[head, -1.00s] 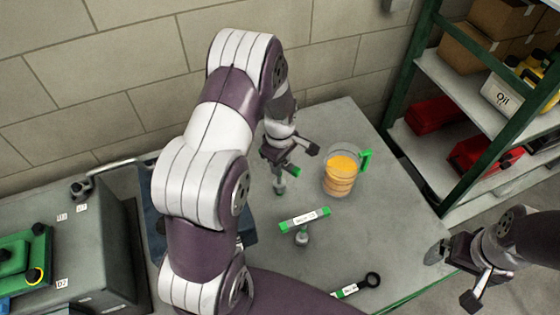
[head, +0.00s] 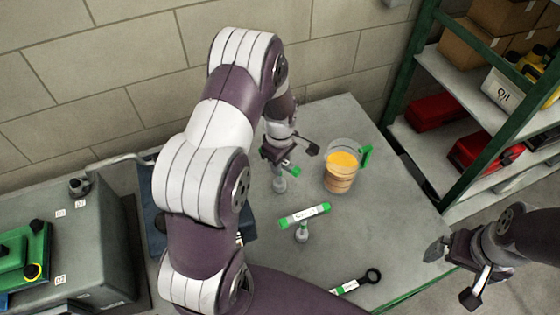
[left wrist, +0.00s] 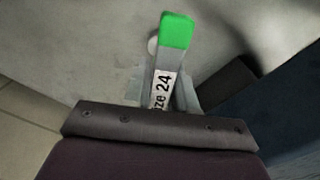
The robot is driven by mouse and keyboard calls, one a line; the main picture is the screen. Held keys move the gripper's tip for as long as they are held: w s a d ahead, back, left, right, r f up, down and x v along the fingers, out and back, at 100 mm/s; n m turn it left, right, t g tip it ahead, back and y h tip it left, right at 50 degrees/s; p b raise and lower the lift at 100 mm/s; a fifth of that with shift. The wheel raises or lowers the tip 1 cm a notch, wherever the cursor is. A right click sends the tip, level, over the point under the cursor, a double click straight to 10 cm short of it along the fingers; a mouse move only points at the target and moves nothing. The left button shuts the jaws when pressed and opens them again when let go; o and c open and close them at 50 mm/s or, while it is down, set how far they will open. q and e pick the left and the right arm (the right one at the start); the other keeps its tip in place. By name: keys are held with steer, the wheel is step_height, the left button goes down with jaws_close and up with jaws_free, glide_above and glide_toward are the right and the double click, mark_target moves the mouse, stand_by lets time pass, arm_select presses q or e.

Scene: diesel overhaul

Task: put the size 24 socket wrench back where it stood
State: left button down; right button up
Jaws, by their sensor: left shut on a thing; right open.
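The size 24 socket wrench shows in the left wrist view (left wrist: 165,75) as a grey bar with a green end and a label reading "ze 24". My left gripper (head: 283,160) is shut on its bar. In the head view the wrench's socket end (head: 280,184) points down at the grey table (head: 400,220); I cannot tell whether it touches the top. A second T-shaped wrench (head: 303,217) with green ends and a white label stands on the table, nearer the camera. My right gripper (head: 460,270) is open and empty, off the table's right edge.
A clear jug (head: 340,170) of orange liquid with a green handle stands right of the held wrench. A ring-ended spanner (head: 358,284) lies at the table's front edge. A green-framed shelf (head: 460,90) stands at the right; a grey block (head: 80,245) is at the left.

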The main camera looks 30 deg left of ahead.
arm_select(q)
steer(key=shift+f, duration=0.4)
steer(key=shift+c, duration=1.4)
jaws_free()
step_height(320, 180, up, 9)
steer(key=p, duration=0.7)
steer(key=shift+r, duration=0.1)
